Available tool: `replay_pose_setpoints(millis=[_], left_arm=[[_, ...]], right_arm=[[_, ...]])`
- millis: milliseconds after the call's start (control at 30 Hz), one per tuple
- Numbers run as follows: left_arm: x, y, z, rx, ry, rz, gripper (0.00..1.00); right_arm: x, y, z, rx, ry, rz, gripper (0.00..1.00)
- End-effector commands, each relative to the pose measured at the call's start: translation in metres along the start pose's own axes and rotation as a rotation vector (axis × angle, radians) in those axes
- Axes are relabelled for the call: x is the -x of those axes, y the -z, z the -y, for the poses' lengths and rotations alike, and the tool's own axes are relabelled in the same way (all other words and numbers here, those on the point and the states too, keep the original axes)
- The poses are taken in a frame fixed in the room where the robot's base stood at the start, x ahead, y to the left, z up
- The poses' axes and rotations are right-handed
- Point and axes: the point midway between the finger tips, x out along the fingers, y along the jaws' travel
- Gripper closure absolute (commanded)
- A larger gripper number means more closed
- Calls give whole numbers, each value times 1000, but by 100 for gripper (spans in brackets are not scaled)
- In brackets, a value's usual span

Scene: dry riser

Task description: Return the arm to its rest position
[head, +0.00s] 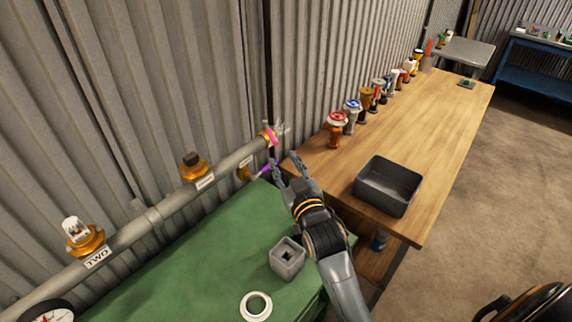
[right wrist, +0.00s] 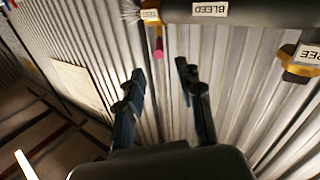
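My right gripper (head: 286,172) reaches in from the lower right of the head view, over the right end of the green surface and near the pipe's end. In the right wrist view its two fingers (right wrist: 160,85) stand apart with nothing between them. The grey pipe (head: 152,218) runs along the corrugated wall. Near its right end are a purple-tipped part (head: 265,170) and a pink part (head: 272,138); the pink part (right wrist: 159,48) also shows beyond the fingers in the right wrist view. My left gripper is not in view.
A wooden bench (head: 440,130) holds a dark tray (head: 388,184) and a row of several valves (head: 366,98). Open floor (head: 500,210) lies to the right.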

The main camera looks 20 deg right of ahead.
Motion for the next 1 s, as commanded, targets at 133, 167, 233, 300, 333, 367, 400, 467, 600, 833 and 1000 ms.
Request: replay_pose_setpoints(millis=[133,167,233,300,333,367,400,467,600,833,1000], left_arm=[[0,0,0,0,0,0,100],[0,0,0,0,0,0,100],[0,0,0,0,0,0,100],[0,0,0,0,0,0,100],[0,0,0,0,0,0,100],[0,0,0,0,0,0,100],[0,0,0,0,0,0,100],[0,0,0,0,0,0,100],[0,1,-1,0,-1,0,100],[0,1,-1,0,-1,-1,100],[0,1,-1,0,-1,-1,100]], right_arm=[[3,0,0,0,0,0,63],[2,0,0,0,0,0,63],[2,0,0,0,0,0,63],[2,0,0,0,0,0,63],[2,0,0,0,0,0,63],[2,0,0,0,0,0,63],[2,0,0,0,0,0,63],[2,0,0,0,0,0,63],[10,-13,2,-2,16,54,63],[95,-102,21,-15,131,479,63],[174,-147,32,-17,207,779,63]])
